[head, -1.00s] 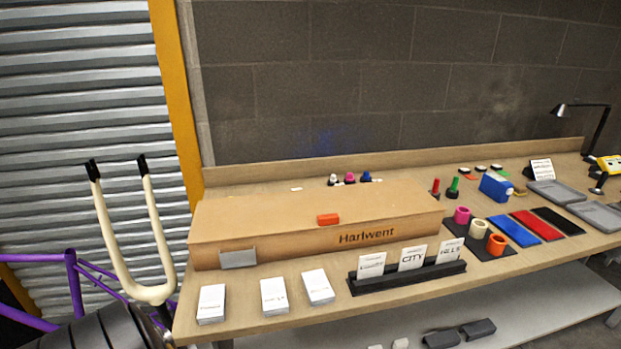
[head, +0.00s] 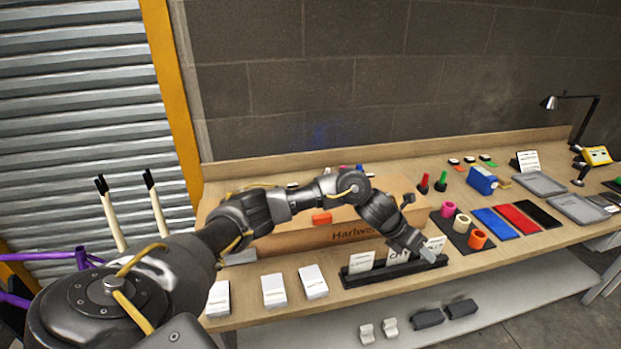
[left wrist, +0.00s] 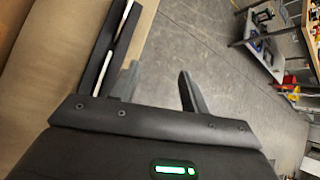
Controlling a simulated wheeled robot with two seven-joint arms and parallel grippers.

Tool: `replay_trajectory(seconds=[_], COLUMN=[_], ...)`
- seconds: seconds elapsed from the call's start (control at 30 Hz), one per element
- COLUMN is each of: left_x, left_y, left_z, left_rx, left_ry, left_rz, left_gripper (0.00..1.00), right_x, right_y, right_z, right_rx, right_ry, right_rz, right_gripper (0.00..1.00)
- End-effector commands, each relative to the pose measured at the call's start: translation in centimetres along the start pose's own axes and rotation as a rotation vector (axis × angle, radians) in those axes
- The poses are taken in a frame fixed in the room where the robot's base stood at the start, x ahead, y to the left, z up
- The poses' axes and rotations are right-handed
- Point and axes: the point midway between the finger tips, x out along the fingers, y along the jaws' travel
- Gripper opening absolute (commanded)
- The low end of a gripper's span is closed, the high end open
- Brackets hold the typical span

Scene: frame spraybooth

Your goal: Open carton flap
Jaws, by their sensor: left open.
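A long cardboard carton (head: 290,241) marked "Harlwent" lies shut on the bench, with an orange tab (head: 321,218) at the front edge of its lid. My left arm crosses in front of it and hides much of its top. My left gripper (head: 428,254) is in front of the carton's right end, over the black card holder (head: 365,275). In the left wrist view the left gripper's fingers (left wrist: 158,88) are spread, with only floor between them. The holder (left wrist: 97,72) shows beside them. My right gripper is not in view.
Several white card stacks (head: 274,290) lie along the bench's front left. Tape rolls (head: 462,223), coloured mats (head: 515,218) and grey trays (head: 578,208) are to the right. A lower shelf (head: 400,310) holds small blocks. A cream fork (head: 110,215) stands at left.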

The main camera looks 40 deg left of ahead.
Motion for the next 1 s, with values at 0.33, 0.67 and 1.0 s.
replay_trajectory(seconds=[0.33, 0.67, 1.0], left_x=[-19.6, -26.6, -24.4], left_y=[15.0, 18.1, 18.6], left_z=[-2.3, -5.0, -5.8], left_rx=[0.297, 0.316, 0.315], left_ry=[0.24, 0.328, 0.33], left_rz=[0.201, 0.219, 0.216], left_gripper=[0.45, 0.45, 0.45], right_x=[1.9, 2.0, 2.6], right_y=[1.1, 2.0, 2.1], right_z=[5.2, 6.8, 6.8], right_rx=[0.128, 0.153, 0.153], right_ry=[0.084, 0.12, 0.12], right_rz=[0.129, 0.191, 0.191], right_gripper=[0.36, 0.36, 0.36])
